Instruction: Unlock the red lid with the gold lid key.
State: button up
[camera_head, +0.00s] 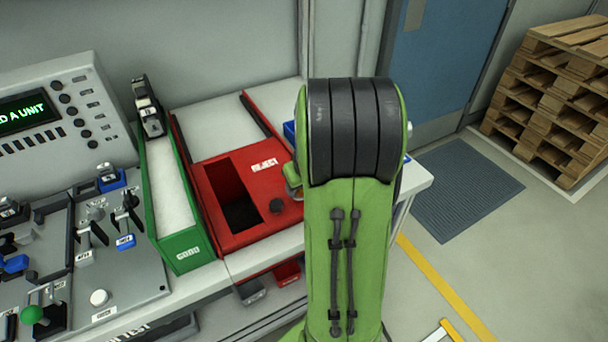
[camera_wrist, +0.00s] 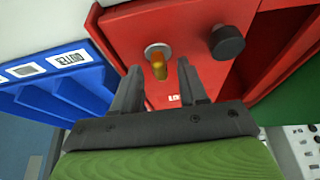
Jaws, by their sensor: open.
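The red lid (camera_wrist: 125,38) fills the middle of the wrist view, with a round silver lock and a black knob (camera_wrist: 227,42) on it. The gold lid key (camera_wrist: 159,70) stands in the lock, between my fingers. My gripper (camera_wrist: 160,82) is open around the key, one finger on each side, with gaps showing. In the head view my green arm hides most of my gripper and the lock. The red reject box (camera_head: 210,228) there has a dark opening, a white label and the black knob (camera_head: 277,206).
A blue bin (camera_wrist: 60,72) with labels is beside the red box. A green tray (camera_head: 185,248) and a control panel (camera_head: 120,275) stand to the left in the head view. A pallet stack (camera_head: 560,95) is far right, past a floor mat (camera_head: 466,190).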

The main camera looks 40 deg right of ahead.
jog(key=p+v, duration=0.3)
jog(key=v, duration=1.1)
jog(key=shift+s+r+p, duration=0.25)
jog(key=shift+r+p, duration=0.05)
jog(key=shift+p, duration=0.1)
jog(key=shift+a, duration=0.1)
jog(key=s+a+r+n+p, duration=0.1)
jog(key=s+a+r, duration=0.2)
jog(key=a, duration=0.7)
jog(key=s+a+r+n+t+y+p, duration=0.1)
jog(key=s+a+r+n+p, duration=0.1)
jog(key=s+a, duration=0.4)
jog(key=a+r, duration=0.1)
jog(key=a, duration=0.4)
jog(key=shift+s, duration=0.2)
jog(key=shift+o, duration=0.4)
